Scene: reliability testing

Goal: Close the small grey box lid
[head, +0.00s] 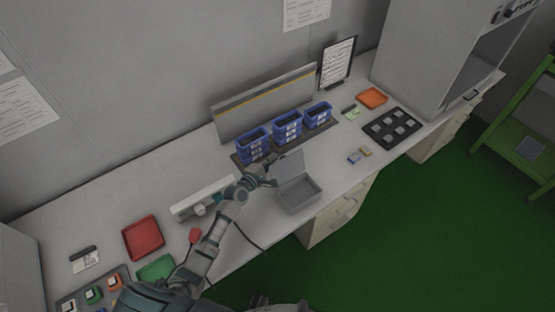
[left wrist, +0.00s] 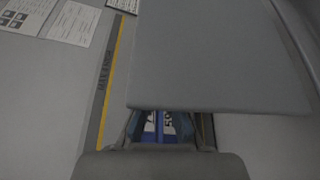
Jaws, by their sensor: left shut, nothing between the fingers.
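The small grey box (head: 299,197) stands open on the bench near its front edge. Its lid (head: 290,166) is raised, roughly upright, at the back of the box. My left gripper (head: 270,163) is behind the lid at its upper left, shut and empty. In the left wrist view the lid (left wrist: 215,55) fills the upper right as a flat grey panel. The left fingertips (left wrist: 160,130) are close to its lower edge and partly hidden; I cannot tell whether they touch it. My right gripper is not in view.
Blue bins (head: 287,127) stand in a row behind the box. A white device (head: 202,198) sits left of it, with a red tray (head: 143,237) farther left. A black tray (head: 391,128) and small blocks (head: 354,158) lie to the right.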

